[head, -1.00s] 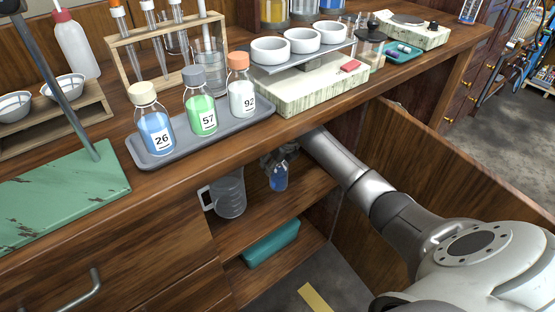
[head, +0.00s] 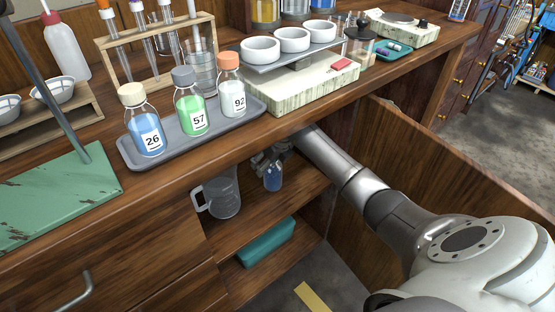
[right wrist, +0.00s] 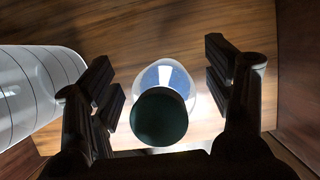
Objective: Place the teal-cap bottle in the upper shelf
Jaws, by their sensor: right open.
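The teal-cap bottle (head: 273,178) with blue contents stands on the upper shelf (head: 255,205) inside the open cabinet, right of a clear jug. In the right wrist view I look down on its dark teal cap (right wrist: 160,117), with the clear shoulder (right wrist: 168,76) behind it. My right gripper (right wrist: 163,92) is open, one finger on each side of the bottle with visible gaps. In the head view my right gripper (head: 272,158) is at the bottle's top and hides the cap. My left gripper is out of view.
The clear jug (head: 221,194) stands close left of the bottle and also shows in the right wrist view (right wrist: 32,95). A teal box (head: 266,242) lies on the lower shelf. The counter edge overhangs my arm; the open door (head: 440,165) is at right.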

